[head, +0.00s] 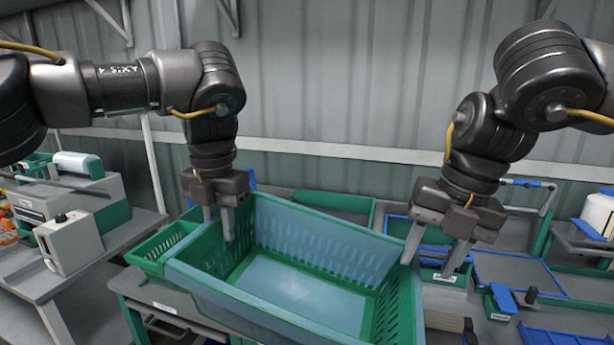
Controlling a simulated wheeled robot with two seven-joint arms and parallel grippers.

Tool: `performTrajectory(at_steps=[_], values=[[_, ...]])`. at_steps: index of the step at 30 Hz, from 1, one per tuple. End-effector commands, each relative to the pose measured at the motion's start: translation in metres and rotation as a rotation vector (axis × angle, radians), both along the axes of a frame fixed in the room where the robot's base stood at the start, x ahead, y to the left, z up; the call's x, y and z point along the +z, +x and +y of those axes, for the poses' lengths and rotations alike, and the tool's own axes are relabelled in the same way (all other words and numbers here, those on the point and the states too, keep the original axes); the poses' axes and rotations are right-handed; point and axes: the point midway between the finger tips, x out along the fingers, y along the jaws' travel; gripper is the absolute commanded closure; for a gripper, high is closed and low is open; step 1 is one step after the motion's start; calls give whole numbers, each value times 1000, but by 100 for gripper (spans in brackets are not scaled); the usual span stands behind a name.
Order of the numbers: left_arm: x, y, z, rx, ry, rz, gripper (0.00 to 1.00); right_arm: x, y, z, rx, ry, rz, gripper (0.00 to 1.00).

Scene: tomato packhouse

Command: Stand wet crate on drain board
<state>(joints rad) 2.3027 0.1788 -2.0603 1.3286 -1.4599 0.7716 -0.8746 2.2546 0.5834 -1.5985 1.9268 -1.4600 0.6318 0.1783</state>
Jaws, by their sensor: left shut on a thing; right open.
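A large green crate (298,240) with pale blue, slotted walls is in the middle of the head view, open side up and empty. It looks tilted, with its left end higher than its right. My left gripper (219,232) is shut on the rim of its left end wall. My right gripper (432,268) is open at the right end of the crate, its fingers apart; I cannot tell whether they touch the rim. I cannot tell which surface is the drain board. The crate's underside is hidden.
A smaller green basket (157,252) stands just left of the crate. A blue-edged grey mat (515,272) lies at right, near a blue-handled tool (503,298). A grey machine (70,243) stands on the left bench. A corrugated wall closes the back.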

Motion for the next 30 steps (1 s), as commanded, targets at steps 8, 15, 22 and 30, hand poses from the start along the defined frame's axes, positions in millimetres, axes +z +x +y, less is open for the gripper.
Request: performTrajectory(at_steps=[8,15,22,30], values=[[44,-5,0,0,0,-5,100,43,-6,0,-3,0,-3,55],[67,-9,0,1,-1,-2,100,67,-9,0,-1,0,-1,55],[75,-10,0,-1,-2,-2,100,75,-11,0,-1,1,0,55],[76,-10,0,0,-2,-2,100,75,-11,0,0,1,0,55]])
